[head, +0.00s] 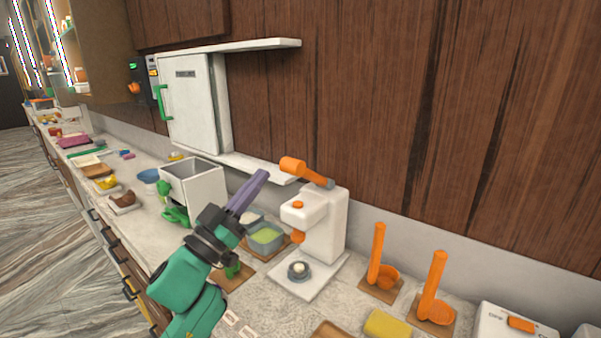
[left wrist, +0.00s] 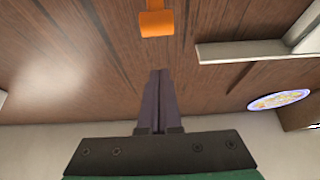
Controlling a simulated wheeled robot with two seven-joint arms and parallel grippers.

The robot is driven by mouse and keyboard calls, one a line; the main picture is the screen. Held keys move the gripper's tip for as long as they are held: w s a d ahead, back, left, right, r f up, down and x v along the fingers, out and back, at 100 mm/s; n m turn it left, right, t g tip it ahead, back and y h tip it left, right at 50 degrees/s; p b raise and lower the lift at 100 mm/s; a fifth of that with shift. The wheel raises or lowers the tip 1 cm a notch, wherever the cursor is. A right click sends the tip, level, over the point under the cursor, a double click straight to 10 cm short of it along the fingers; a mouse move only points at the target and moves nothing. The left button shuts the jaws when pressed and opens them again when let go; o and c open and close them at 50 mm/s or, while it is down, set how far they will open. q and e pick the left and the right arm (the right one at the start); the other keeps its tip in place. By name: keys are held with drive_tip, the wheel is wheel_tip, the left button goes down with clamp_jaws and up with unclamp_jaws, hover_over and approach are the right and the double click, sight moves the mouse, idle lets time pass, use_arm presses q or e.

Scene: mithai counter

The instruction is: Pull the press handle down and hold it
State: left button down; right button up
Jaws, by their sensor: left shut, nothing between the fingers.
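The white press (head: 322,222) stands on a pale base plate at the middle of the counter. Its orange handle (head: 293,167) sticks out to the upper left from the top of the press, raised and tilted. The handle's orange end also shows at the top of the left wrist view (left wrist: 157,22). My left gripper (head: 262,176) is shut and empty, its purple fingers pointing up, just left of the handle in the head view. In the left wrist view its closed fingers (left wrist: 158,75) point toward the orange end, with a gap between. My right gripper is not in view.
A small grey cup (head: 299,270) sits under the press. Two orange scoops (head: 377,258) stand to the right. A green-filled bowl (head: 266,236) and a white open box (head: 197,184) lie to the left. A white shelf (head: 250,164) runs behind.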

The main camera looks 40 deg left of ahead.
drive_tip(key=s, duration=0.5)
use_arm(q)
drive_tip(key=s+r+p+x, duration=0.1)
drive_tip(key=r+p+x, duration=0.1)
drive_tip(key=p+x, duration=0.5)
drive_tip(key=w+f+b, duration=0.1)
drive_tip(key=f, duration=0.1)
drive_tip(key=w+f+b, duration=0.1)
drive_tip(key=shift+w+f, duration=0.35)
drive_tip(key=shift+f, duration=0.05)
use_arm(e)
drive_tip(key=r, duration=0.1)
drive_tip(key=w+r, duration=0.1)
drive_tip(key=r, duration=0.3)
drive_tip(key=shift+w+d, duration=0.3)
